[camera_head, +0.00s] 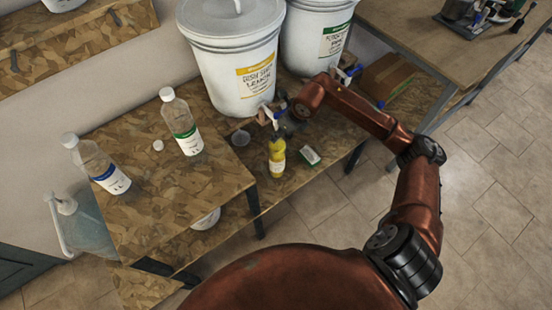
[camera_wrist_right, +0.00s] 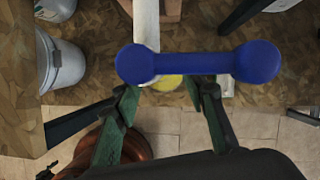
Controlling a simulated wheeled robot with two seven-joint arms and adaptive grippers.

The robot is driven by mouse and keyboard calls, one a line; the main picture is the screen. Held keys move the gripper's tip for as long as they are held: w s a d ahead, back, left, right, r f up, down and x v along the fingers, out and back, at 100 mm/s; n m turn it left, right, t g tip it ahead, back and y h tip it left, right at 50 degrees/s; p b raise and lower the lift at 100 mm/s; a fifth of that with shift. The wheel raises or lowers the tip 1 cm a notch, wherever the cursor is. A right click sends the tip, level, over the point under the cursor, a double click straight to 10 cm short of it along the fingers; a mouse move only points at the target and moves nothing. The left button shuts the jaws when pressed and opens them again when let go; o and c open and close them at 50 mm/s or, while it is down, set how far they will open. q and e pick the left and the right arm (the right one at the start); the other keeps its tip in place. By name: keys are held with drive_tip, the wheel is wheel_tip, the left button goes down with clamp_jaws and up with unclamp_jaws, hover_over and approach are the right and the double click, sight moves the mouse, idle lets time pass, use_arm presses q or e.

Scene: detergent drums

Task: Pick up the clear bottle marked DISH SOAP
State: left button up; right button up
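Two clear bottles with white caps stand upright on the wooden shelf at left in the head view: one with a green-and-white label (camera_head: 187,138), one with a blue-and-white label (camera_head: 110,180). Their print is too small to read, so I cannot tell which is marked DISH SOAP. My right gripper (camera_head: 283,123) is well to the right of both, at the tap of the lemon drum (camera_head: 235,85). In the wrist view the right gripper (camera_wrist_right: 163,90) has its fingers apart, partly hidden by a blue tap handle (camera_wrist_right: 195,62). My left gripper is not in view.
A yellow bottle (camera_head: 277,158) and a green-and-white box (camera_head: 310,156) sit on the lower board below the right gripper. A second drum (camera_head: 312,35) stands behind. A pump jug (camera_head: 85,230) is at far left.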

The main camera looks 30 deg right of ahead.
drive_tip(key=shift+x, duration=1)
drive_tip(key=shift+w+f, duration=0.2)
drive_tip(key=shift+f, duration=0.15)
drive_tip(key=c, duration=0.8)
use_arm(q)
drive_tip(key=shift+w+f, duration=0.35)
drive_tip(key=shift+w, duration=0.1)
use_arm(e)
clamp_jaws()
drive_tip(key=shift+r, duration=0.15)
